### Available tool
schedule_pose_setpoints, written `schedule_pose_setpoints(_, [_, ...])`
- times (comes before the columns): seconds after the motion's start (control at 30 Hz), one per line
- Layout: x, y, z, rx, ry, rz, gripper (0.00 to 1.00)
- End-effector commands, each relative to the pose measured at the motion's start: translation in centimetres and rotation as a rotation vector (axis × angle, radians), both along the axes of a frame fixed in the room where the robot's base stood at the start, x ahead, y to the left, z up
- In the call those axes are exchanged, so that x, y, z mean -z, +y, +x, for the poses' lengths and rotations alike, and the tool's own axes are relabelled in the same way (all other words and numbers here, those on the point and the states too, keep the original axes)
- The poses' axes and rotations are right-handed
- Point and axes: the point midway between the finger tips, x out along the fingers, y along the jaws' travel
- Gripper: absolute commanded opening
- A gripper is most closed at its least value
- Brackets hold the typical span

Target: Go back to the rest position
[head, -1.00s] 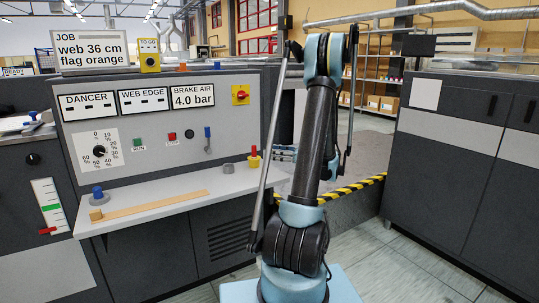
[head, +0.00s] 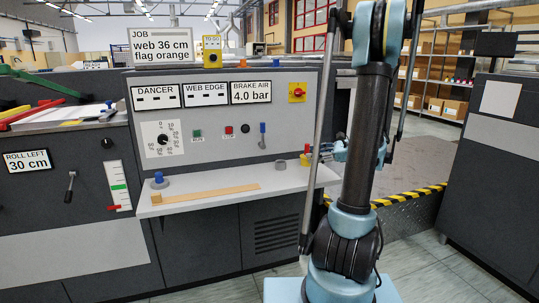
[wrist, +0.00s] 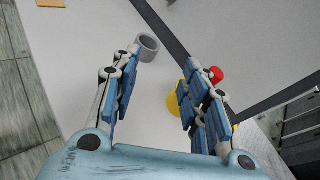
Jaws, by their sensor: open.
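My gripper (wrist: 163,62) is open and empty in the wrist view, its two blue-padded fingers spread apart above the pale console shelf (wrist: 95,60). A grey ring (wrist: 147,46) lies on the shelf by the left fingertip. A yellow piece with a red knob (wrist: 216,75) stands beside the right finger, which partly hides it. In the head view my gripper (head: 330,152) is small and partly hidden behind my arm, near the right end of the shelf (head: 220,200).
The console panel (head: 200,105) carries signs, a dial and switches. A wooden strip (head: 215,194) and a blue knob (head: 158,179) are on the shelf. A dark cabinet (head: 490,185) stands at right. Yellow-black striped edging (head: 408,195) crosses behind my arm; floor shows between.

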Motion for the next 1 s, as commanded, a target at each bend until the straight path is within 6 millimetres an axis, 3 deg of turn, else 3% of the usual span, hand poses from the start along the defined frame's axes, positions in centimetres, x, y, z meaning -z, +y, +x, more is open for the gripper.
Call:
schedule_pose_setpoints(0.2, [0.0, 3.5, -3.6, -0.1, -0.064, -0.21, 0.41])
schedule_pose_setpoints(0.5, [0.8, 6.6, -9.3, -0.27, -0.167, -0.492, 0.41])
schedule_pose_setpoints(1.0, [3.6, 7.9, -20.0, -0.639, -0.357, -0.93, 0.41])
